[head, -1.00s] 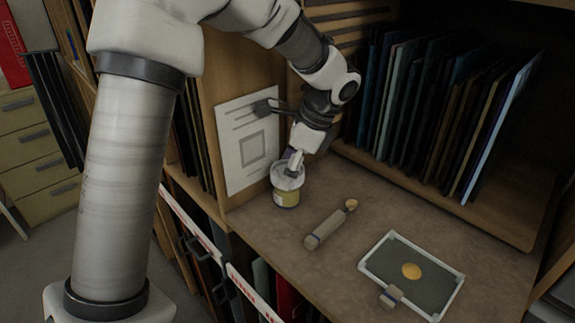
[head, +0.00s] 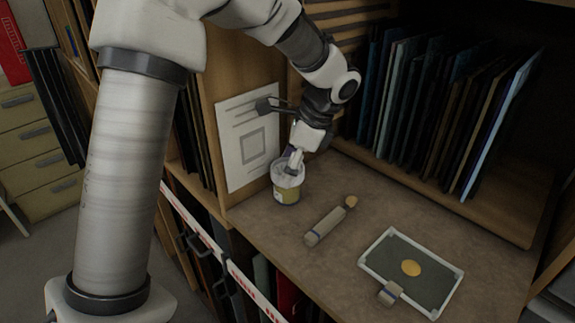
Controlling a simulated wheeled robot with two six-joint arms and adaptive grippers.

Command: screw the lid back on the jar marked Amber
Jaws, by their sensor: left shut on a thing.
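A small jar (head: 287,194) with a pale label and yellowish contents stands upright on the brown worktop, at the back left near the posted sheet. Its label is too small to read. A white lid (head: 288,174) sits at the jar's mouth; whether it is fully seated I cannot tell. My left gripper (head: 293,166) comes down from above and is shut on the lid, its fingers partly hiding it. My right gripper is not in view.
A spatula-like tool (head: 331,221) lies on the worktop right of the jar. A framed dark panel (head: 392,260) with an amber round spot and a small block (head: 390,293) on its edge lies front right. Upright panels (head: 430,110) fill the rack behind.

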